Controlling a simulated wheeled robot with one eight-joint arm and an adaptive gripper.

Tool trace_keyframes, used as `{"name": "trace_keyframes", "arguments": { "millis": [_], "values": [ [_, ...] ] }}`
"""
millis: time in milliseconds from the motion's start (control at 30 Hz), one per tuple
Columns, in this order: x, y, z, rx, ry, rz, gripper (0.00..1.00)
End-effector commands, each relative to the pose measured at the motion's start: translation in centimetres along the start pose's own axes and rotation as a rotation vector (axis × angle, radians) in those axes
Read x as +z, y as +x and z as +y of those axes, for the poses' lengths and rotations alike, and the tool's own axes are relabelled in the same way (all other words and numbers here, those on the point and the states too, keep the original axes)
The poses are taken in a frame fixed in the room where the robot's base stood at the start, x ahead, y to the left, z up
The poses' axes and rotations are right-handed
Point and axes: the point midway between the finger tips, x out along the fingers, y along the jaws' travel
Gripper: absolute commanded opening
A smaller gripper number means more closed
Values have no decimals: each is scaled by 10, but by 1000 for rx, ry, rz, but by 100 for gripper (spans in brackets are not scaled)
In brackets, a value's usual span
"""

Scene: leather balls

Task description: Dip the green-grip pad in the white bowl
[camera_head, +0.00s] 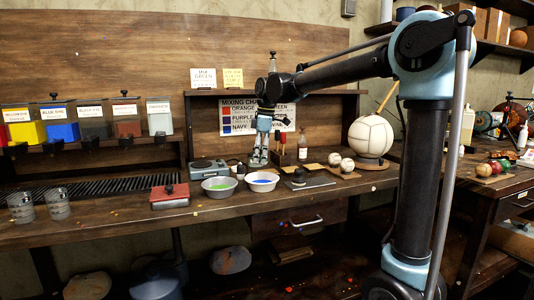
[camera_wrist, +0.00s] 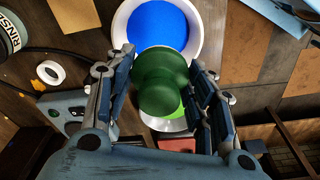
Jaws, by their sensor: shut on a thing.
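My gripper (camera_head: 257,162) points down over the bench, just behind the two bowls in the head view. In the wrist view its fingers (camera_wrist: 163,62) are closed on the round green grip (camera_wrist: 163,82) of the pad. The pad's underside is hidden there, and the pad is hard to make out in the head view. The white bowl with blue liquid (camera_head: 262,187) is near the gripper; it also shows in the wrist view (camera_wrist: 195,45), beyond the green grip.
A red-topped box (camera_head: 170,195) and two glasses (camera_head: 55,203) stand to the left. A grey device (camera_head: 209,168) is behind the bowls. A dark block (camera_head: 305,181), baseballs (camera_head: 347,165) and a big white ball (camera_head: 370,137) are right. Coloured bins (camera_head: 60,125) line the back left.

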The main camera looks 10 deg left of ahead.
Motion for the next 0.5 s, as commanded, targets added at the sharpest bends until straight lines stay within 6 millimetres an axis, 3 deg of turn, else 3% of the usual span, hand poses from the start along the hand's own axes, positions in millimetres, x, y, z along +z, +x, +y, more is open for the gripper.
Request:
{"name": "trace_keyframes", "arguments": {
  "millis": [233, 500],
  "values": [
    [6, 4, 2, 1, 8, 0, 30],
    [10, 24, 3, 1, 10, 0, 30]
  ]
}}
